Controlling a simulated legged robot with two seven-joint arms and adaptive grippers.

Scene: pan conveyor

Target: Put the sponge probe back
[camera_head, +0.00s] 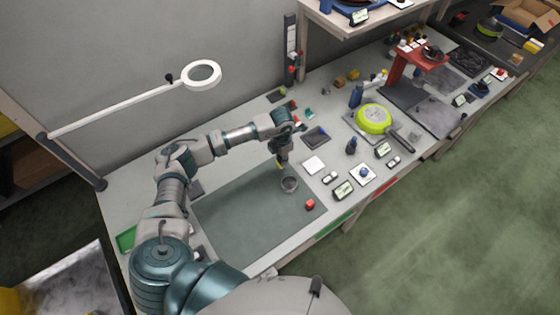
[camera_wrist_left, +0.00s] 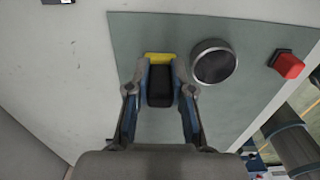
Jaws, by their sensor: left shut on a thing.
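My left gripper (camera_head: 282,158) is over the back right part of the grey-green mat. In the left wrist view its two fingers (camera_wrist_left: 160,72) are shut on the sponge probe (camera_wrist_left: 160,88), a dark block with a yellow strip (camera_wrist_left: 158,57) at its far end. In the head view only a small yellow bit (camera_head: 279,165) of the probe shows below the fingers. A round dark dish with a metal rim (camera_head: 289,184) stands on the mat just beside the gripper; it also shows in the left wrist view (camera_wrist_left: 213,62). My right gripper is out of view.
A red block (camera_head: 310,204) sits near the mat's right edge. The mat (camera_head: 240,220) is otherwise mostly clear. To the right are a white pad (camera_head: 314,166), a dark tray (camera_head: 316,137), several small displays and a green pan (camera_head: 374,119). A ring lamp (camera_head: 201,75) hangs behind.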

